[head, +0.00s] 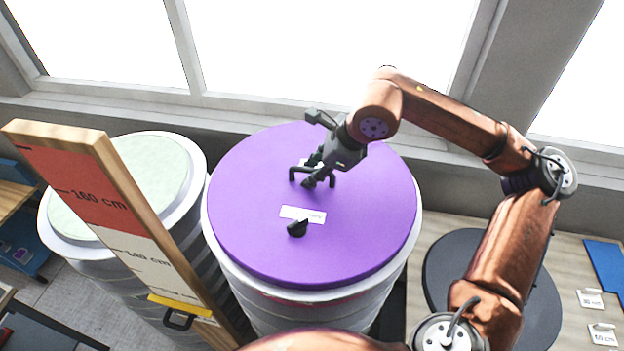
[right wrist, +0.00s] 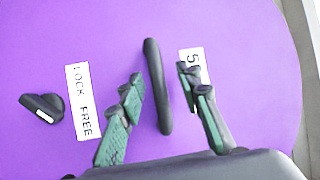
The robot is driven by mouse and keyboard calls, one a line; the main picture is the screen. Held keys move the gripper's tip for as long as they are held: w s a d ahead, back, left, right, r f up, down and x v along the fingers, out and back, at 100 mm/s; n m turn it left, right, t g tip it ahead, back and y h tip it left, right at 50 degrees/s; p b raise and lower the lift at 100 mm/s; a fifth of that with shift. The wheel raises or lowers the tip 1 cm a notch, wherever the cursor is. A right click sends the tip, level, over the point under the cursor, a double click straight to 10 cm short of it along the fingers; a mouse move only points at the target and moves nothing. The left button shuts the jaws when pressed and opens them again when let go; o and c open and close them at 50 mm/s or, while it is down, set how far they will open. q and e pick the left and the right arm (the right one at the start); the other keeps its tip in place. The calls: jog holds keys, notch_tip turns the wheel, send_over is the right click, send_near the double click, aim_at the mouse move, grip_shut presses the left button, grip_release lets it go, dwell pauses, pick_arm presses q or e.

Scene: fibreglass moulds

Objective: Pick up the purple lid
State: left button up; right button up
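The purple lid (head: 350,230) lies flat on a large white ribbed drum (head: 300,316). A dark bar handle (right wrist: 156,85) stands near the lid's middle. A black knob (head: 298,228) sits nearer to me, beside a white label (right wrist: 83,100) reading "LOCK FREE". My right gripper (head: 309,182) is down at the handle. In the right wrist view its green-padded fingers (right wrist: 160,78) are open, one on each side of the handle, with gaps between pads and bar. Another white label is partly hidden behind a finger. My left gripper is not in view.
A second drum with a pale green top (head: 135,170) stands at left. A wooden height board (head: 120,215) with a red panel rises in front of it. A black disc (head: 450,258) lies on the bench at right, partly behind my arm. Windows line the back.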

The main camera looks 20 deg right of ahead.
jog(key=shift+s, duration=0.1)
jog(key=c, duration=0.4)
grip_shut()
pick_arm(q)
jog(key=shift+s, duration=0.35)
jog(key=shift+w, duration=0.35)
